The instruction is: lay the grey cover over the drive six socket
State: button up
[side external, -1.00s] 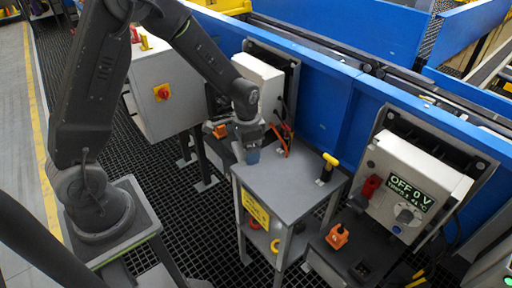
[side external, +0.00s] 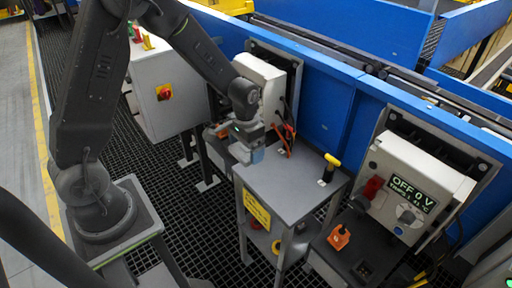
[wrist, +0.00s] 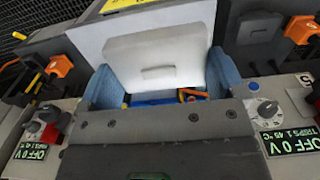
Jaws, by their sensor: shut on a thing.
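My gripper (side external: 252,148) is above the back left corner of the grey cart top. In the wrist view its two blue fingers (wrist: 163,80) are shut on the sides of the grey cover (wrist: 155,50), a pale plate with a small raised handle. The cover is hard to make out in the side view. One drive (side external: 258,82) stands behind my gripper; another drive (side external: 410,185) stands at the right and reads OFF 0 V. I cannot tell which is drive six. An orange plug-like part (side external: 338,238) is on the ledge below the right drive. No open socket shows clearly.
The grey cart (side external: 290,185) holds a yellow-handled tool (side external: 331,164) at its right and orange and red items (side external: 284,138) at its back edge. A grey cabinet with a red switch (side external: 164,92) stands left. Blue panels (side external: 325,105) run behind. The cart's front top is clear.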

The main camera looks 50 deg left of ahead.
notch_tip(320, 180, up, 5)
jog(key=shift+f, duration=0.1)
jog(key=w+d+m, duration=0.5)
jog(key=d+m, duration=0.1)
jog(key=d, duration=0.2)
jog(key=w+d+m, duration=0.6)
jog(key=d, duration=0.2)
jog(key=s+d+m, duration=0.3)
jog(key=d+m, duration=1.2)
jog(key=d, duration=1)
jog(key=shift+f, duration=10.2)
jog(key=shift+f, duration=0.6)
